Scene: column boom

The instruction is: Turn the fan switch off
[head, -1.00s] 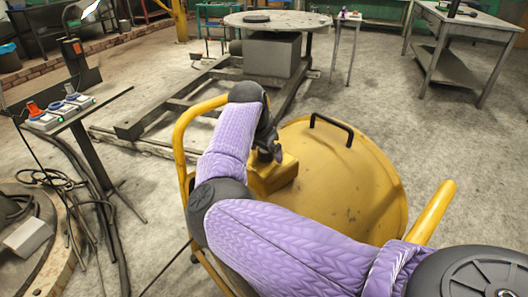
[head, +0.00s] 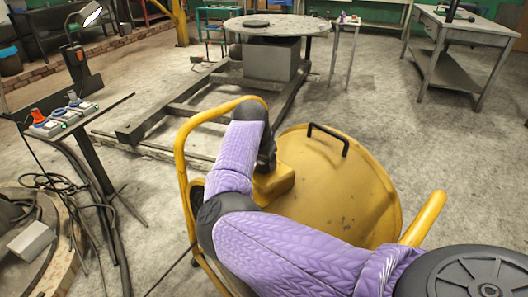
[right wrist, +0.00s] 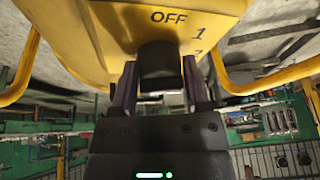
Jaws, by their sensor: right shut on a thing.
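The yellow drum fan (head: 345,190) stands on the floor in front of me, with a yellow switch box (head: 274,183) on its side. In the right wrist view the box face (right wrist: 105,25) carries the mark OFF, with 1 and part of another mark to its right. A black switch knob (right wrist: 158,62) sits below OFF. My right gripper (right wrist: 159,82) is shut on the knob, one finger on each side. Which mark the knob points to cannot be told. In the head view the right gripper (head: 267,166) is at the box, its fingers mostly hidden. My left gripper is not in view.
Yellow tube frame (head: 181,150) curves around the fan's left side, close to my right arm. A black handle (head: 330,136) stands on the drum. A small table with sockets (head: 70,115) is at the left. Floor to the right is clear.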

